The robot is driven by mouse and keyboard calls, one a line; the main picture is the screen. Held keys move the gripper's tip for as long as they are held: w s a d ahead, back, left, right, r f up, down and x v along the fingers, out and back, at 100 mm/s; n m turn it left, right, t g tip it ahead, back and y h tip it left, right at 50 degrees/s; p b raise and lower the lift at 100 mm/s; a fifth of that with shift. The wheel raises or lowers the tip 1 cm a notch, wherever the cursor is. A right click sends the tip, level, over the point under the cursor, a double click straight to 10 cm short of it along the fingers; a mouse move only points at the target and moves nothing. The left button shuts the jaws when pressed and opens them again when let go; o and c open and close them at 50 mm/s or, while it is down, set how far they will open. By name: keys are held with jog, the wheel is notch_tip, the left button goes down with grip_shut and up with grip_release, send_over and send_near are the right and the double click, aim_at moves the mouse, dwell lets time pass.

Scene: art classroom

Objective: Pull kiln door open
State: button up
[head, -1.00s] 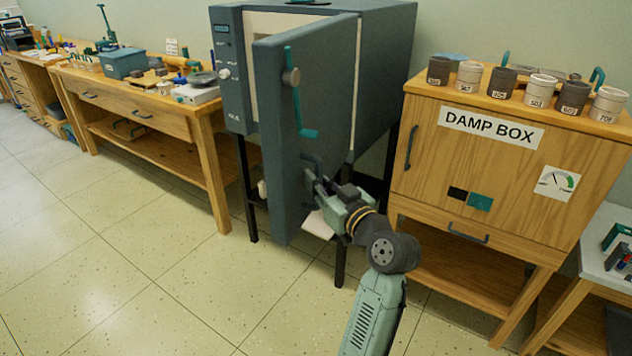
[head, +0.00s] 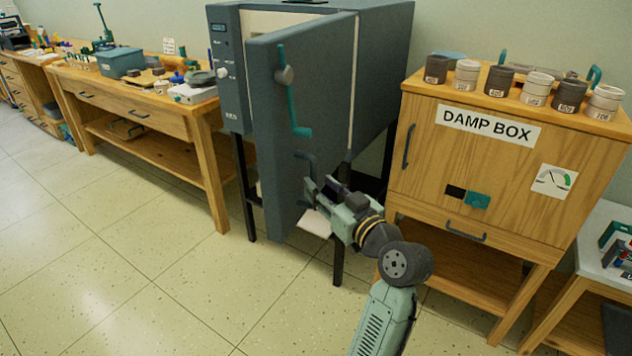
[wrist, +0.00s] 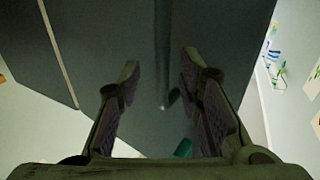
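The kiln (head: 385,75) stands against the wall, and its thick blue-grey door (head: 268,130) is swung partly open, with the pale interior showing behind it. A dark bar handle (head: 304,158) is on the door's outer face, below a teal latch lever (head: 292,105). My gripper (head: 318,188) is just right of and below the handle in the head view. In the wrist view my gripper (wrist: 160,70) has its two fingers spread apart in front of the door (wrist: 105,30). A dark bar (wrist: 163,55), apparently the handle, shows between them, apart from both fingers.
The damp box cabinet (head: 425,135) stands right of the kiln, with several labelled jars on top. A wooden workbench (head: 185,125) with tools is on the left. The tiled floor (head: 150,270) in front of the kiln and bench is clear.

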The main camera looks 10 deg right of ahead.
jog(key=v, duration=0.9)
